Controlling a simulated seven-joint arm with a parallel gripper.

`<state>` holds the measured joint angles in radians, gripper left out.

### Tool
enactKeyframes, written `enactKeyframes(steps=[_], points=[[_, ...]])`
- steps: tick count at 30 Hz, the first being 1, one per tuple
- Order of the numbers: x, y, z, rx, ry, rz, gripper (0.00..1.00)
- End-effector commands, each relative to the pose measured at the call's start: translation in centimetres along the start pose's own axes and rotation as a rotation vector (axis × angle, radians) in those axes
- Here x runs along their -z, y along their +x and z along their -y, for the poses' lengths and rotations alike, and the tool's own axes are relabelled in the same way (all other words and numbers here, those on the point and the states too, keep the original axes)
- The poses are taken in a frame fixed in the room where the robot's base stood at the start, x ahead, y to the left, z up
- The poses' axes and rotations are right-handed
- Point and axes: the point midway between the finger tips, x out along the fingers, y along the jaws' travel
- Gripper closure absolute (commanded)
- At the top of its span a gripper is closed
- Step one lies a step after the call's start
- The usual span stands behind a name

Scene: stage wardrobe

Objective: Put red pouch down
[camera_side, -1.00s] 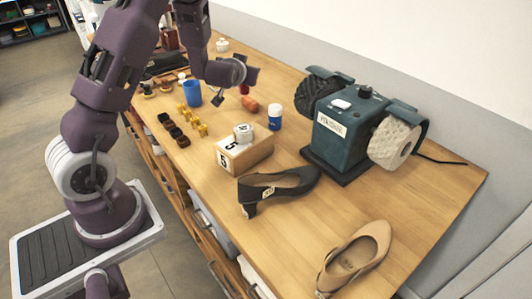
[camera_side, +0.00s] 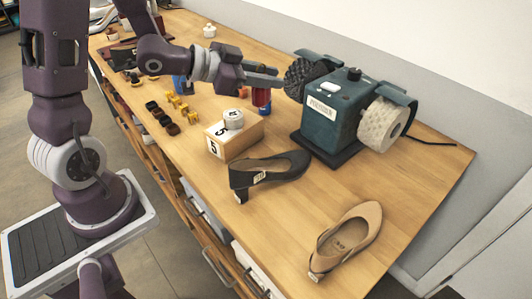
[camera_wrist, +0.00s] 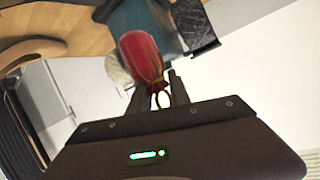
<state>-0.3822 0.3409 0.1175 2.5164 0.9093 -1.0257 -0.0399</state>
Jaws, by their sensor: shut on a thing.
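The red pouch (camera_wrist: 141,56) is in my gripper (camera_wrist: 152,86), with its gold drawstring neck between the two fingers in the wrist view. In the side view my gripper (camera_side: 268,77) reaches out nearly level, close to the polisher's dark wheel. The red pouch (camera_side: 261,97) shows just below the fingers, in line with the blue-labelled jar and covering its upper part. I cannot tell from this view whether pouch and jar touch.
The teal polisher (camera_side: 332,117) has a dark wheel (camera_side: 303,76) and a pale wheel (camera_side: 383,124). A wooden block (camera_side: 235,139) bears a small round tin (camera_side: 233,119). A black shoe (camera_side: 268,170) and beige shoe (camera_side: 347,238) stand nearer. Bare wood lies right of the shoes.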

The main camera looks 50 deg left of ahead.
Motion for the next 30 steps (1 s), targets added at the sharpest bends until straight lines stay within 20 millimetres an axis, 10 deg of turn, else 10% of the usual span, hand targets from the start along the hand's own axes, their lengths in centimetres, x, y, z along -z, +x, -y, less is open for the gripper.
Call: enactKeyframes(steps=[16,30], points=[[-0.4,0.6,1.5,0.051,-0.024,0.013,1.0],[-10.9,0.6,21.8,0.831,-0.366,0.223,1.0]])
